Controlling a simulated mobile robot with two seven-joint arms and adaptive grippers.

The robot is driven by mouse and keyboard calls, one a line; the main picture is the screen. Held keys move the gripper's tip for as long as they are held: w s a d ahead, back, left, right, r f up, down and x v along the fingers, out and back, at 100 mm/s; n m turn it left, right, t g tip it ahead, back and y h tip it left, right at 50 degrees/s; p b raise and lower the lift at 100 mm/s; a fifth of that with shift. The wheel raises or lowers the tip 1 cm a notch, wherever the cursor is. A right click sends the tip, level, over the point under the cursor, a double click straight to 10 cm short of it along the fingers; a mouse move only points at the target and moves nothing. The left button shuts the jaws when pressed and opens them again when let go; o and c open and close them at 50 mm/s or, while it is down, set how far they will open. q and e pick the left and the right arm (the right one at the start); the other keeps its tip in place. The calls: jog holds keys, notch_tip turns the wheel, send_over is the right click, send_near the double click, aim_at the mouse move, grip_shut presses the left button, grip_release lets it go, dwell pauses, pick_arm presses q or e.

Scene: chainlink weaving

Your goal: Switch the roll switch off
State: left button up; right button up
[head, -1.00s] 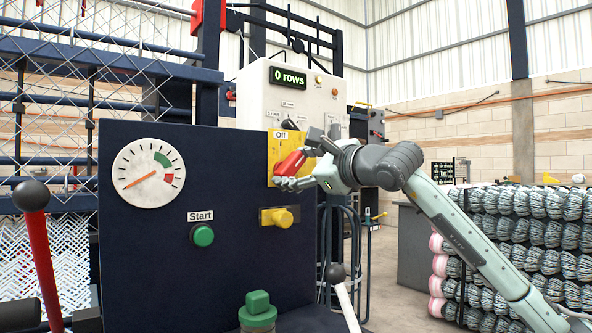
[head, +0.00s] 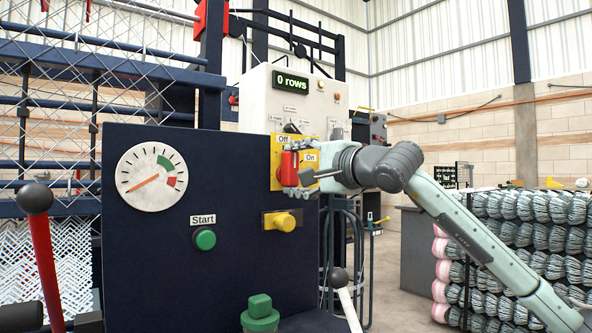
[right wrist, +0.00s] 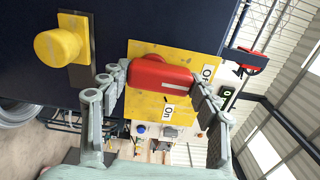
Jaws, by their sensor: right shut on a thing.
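The roll switch is a red handle (head: 289,168) on a yellow plate (head: 275,178) with an Off label (head: 285,139) above and an On label (head: 310,158) at the right. The handle stands upright, its upper end under the Off label. In the right wrist view the red handle (right wrist: 165,76) lies between the fingers, with its right end by the Off label (right wrist: 207,72). My right gripper (head: 298,172) is shut on the handle, and its fingers hide part of it. My left gripper is not in view.
The dark blue panel carries a dial (head: 151,177), a green Start button (head: 205,239) and a yellow knob (head: 283,221). Red (head: 37,200) and white-stemmed (head: 345,300) levers stand in front.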

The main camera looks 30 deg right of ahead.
jog(key=shift+n, duration=0.3)
jog(key=o, duration=1.2)
jog(key=shift+c, duration=0.2)
jog(key=s+d, duration=0.1)
jog(key=s, duration=1.1)
jog(key=shift+d, duration=0.3)
